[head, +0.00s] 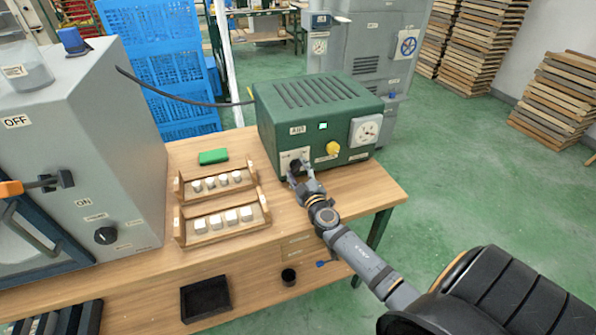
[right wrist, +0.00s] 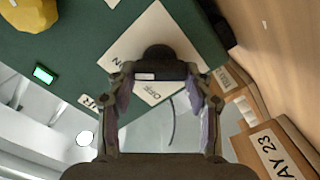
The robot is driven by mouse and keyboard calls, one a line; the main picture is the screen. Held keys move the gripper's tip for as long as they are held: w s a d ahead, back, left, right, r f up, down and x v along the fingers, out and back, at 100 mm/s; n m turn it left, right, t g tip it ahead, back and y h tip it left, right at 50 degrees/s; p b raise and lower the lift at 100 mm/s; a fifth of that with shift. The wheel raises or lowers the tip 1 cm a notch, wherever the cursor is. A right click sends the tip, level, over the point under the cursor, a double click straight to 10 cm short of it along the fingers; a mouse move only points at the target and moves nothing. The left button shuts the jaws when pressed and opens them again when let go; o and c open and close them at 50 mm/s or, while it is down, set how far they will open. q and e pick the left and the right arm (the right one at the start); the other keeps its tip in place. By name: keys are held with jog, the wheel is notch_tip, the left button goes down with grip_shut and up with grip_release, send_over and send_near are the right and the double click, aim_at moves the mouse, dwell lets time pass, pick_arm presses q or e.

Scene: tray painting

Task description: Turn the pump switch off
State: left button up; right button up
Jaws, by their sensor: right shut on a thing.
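The green pump box (head: 300,100) stands at the back right of the wooden table. Its pump switch (right wrist: 158,58) is a black knob on a white plate with ON and OFF labels (right wrist: 150,91); in the head view the knob (head: 296,164) is partly hidden by my fingers. My right gripper (head: 301,174) is at the box's lower front left and shut on the knob. In the right wrist view its fingers (right wrist: 160,84) lie on either side of the knob. A small lamp on the box (head: 323,126) glows green. My left gripper is not in view.
A yellow knob (head: 333,148) and a round gauge (head: 366,131) sit right of the switch. Wooden racks (head: 217,234) with white blocks stand to its left, near a green block (head: 213,156). A grey machine (head: 100,130) fills the left. The table's right front is mostly bare.

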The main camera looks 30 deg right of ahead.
jog(key=n, duration=0.3)
jog(key=shift+f+n+b, duration=0.15)
jog(key=shift+n+b, duration=0.2)
jog(key=shift+n, duration=0.05)
jog(key=n, duration=0.4)
jog(key=shift+f+n, duration=0.1)
jog(key=shift+n, duration=0.2)
jog(key=n, duration=0.4)
jog(key=shift+f+n, duration=0.1)
jog(key=shift+n, duration=0.2)
jog(key=shift+f+n, duration=0.1)
jog(key=shift+n, duration=2.1)
jog(key=o, duration=1.2)
